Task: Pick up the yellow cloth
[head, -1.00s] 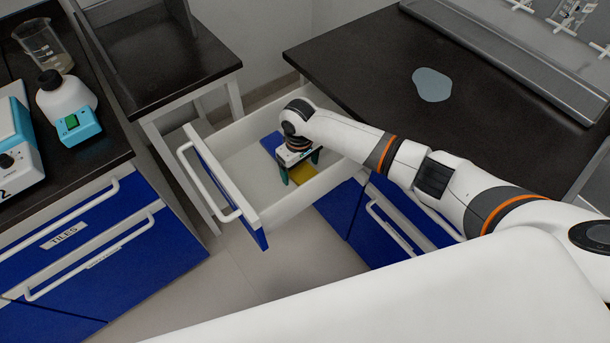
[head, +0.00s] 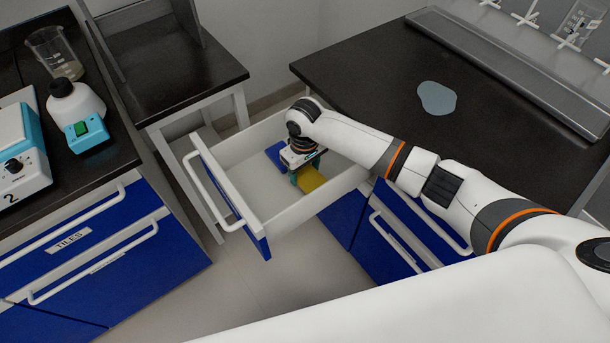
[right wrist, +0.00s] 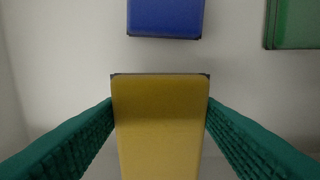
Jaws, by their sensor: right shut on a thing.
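The yellow cloth (head: 311,180) is a thick flat block at the right part of the open drawer. It also shows in the right wrist view (right wrist: 160,125), between the two green fingers. My right gripper (head: 304,176) reaches down into the drawer from the right. It is shut on the yellow cloth, one finger pressed on each side (right wrist: 160,118). My left gripper is not in view.
The open drawer (head: 235,188) also holds a blue cloth (head: 275,154), and a green one (right wrist: 297,25) shows in the wrist view. A pale puddle (head: 436,98) lies on the black counter. A beaker (head: 55,53) and a bottle on a teal device (head: 82,125) stand at left.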

